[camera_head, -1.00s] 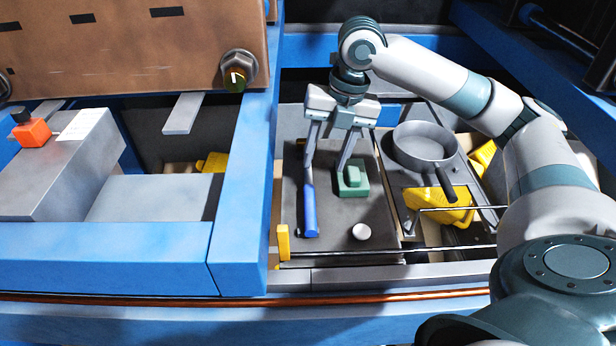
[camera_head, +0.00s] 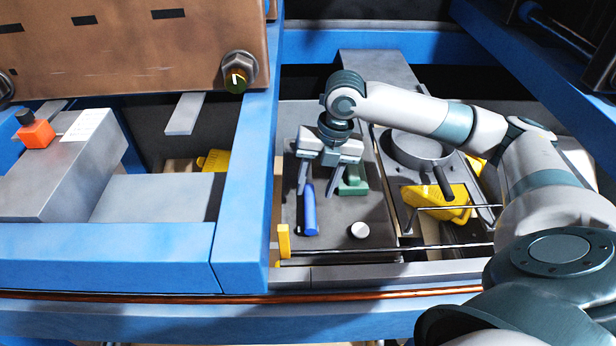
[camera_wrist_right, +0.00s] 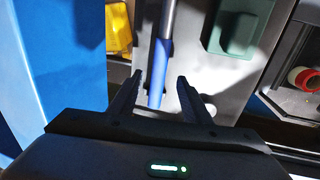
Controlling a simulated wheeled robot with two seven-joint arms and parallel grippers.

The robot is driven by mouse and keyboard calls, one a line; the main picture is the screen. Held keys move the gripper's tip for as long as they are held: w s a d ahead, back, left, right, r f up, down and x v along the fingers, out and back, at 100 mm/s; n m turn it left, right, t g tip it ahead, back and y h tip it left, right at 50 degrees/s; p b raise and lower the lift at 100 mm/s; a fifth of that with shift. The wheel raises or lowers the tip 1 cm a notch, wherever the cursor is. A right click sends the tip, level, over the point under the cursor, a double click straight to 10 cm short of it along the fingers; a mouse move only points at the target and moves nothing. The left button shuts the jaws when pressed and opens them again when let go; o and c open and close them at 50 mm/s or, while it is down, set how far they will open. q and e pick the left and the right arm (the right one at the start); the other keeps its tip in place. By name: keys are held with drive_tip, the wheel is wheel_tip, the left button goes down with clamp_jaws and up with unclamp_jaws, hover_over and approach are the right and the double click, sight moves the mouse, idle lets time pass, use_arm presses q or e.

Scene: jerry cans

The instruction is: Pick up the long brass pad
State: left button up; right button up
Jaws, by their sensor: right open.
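I cannot pick out a long brass pad with certainty in either view. My right gripper (camera_head: 320,190) is open and empty, pointing down over the dark tray (camera_head: 335,245). Its fingers stand on either side of a tool with a blue handle (camera_head: 309,213) and a grey shaft. In the right wrist view the blue handle (camera_wrist_right: 160,68) lies between the open fingertips (camera_wrist_right: 159,80), with no visible grip on it. A green block (camera_head: 354,182) sits just right of the gripper, partly hidden by a finger. My left gripper is not in view.
A white round knob (camera_head: 360,230) lies on the tray near its front. A grey round pan (camera_head: 418,150) and a yellow part (camera_head: 435,197) are to the right. A blue frame beam (camera_head: 243,200) borders the left side, and a small yellow upright (camera_head: 283,241) stands by the front-left corner.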

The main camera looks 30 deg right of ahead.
sight(311, 201)
drive_tip(key=shift+a+f+p, duration=0.25)
drive_tip(key=shift+f+p, duration=0.3)
drive_tip(key=shift+f, duration=0.05)
drive_tip(key=shift+w+a+f+p, duration=0.1)
drive_tip(key=shift+f+p, duration=0.15)
drive_tip(key=shift+f, duration=0.3)
drive_tip(key=shift+w+a+f+p, duration=0.1)
drive_tip(key=shift+f+p, duration=0.15)
drive_tip(key=shift+f, duration=0.3)
drive_tip(key=shift+a+f, duration=0.1)
drive_tip(key=shift+f, duration=0.65)
drive_tip(key=shift+c, duration=0.6)
clamp_jaws()
